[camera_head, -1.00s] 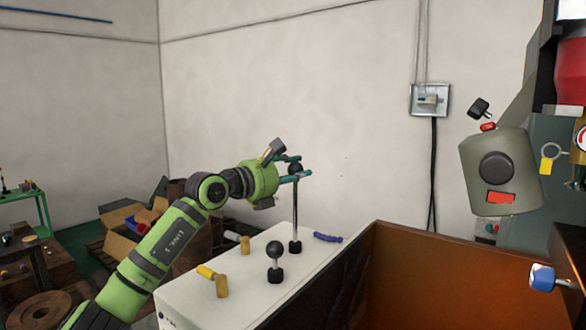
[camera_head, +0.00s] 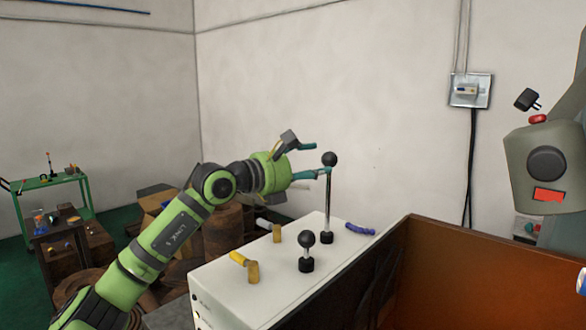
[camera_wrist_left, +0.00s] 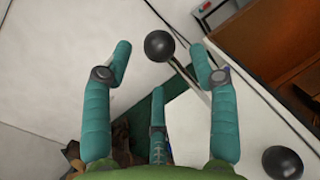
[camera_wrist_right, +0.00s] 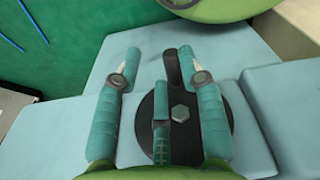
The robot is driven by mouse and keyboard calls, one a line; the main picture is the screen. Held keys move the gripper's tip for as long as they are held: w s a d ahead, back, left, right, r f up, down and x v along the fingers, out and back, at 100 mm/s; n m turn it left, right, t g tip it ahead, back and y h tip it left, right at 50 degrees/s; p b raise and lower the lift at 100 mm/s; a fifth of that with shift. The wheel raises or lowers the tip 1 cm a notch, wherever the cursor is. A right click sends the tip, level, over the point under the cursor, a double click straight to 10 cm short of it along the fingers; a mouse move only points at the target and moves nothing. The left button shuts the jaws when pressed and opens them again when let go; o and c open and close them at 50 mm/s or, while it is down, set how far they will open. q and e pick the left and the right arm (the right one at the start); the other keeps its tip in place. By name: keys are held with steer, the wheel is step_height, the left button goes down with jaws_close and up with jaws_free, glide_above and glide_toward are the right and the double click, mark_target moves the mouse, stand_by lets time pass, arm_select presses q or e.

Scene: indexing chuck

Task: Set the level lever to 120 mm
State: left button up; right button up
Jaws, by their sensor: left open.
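A tall lever with a black ball knob (camera_head: 330,159) stands nearly upright on the white cabinet (camera_head: 228,291). A shorter lever with a black ball (camera_head: 308,239) stands nearer on the same top. I cannot tell from any marking which one is the level lever, and no millimetre scale is readable. My left gripper (camera_head: 312,160) is open and empty, with its fingertips just left of the tall lever's knob. In the left wrist view the knob (camera_wrist_left: 159,46) shows between and just beyond the spread fingertips. My right gripper (camera_wrist_right: 158,54) is open, over a dark disc with a hex bolt (camera_wrist_right: 180,111).
Two yellow-handled parts (camera_head: 246,265) and a purple-blue handle (camera_head: 360,229) are on the cabinet top. A rust-brown open bin (camera_head: 450,270) stands to the right. A grey control box with a red display (camera_head: 546,165) hangs at the right. A green cart (camera_head: 50,182) stands far left.

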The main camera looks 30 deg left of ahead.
arm_select(q)
steer(key=v, duration=0.6)
steer(key=shift+s, duration=0.1)
stand_by(0.5)
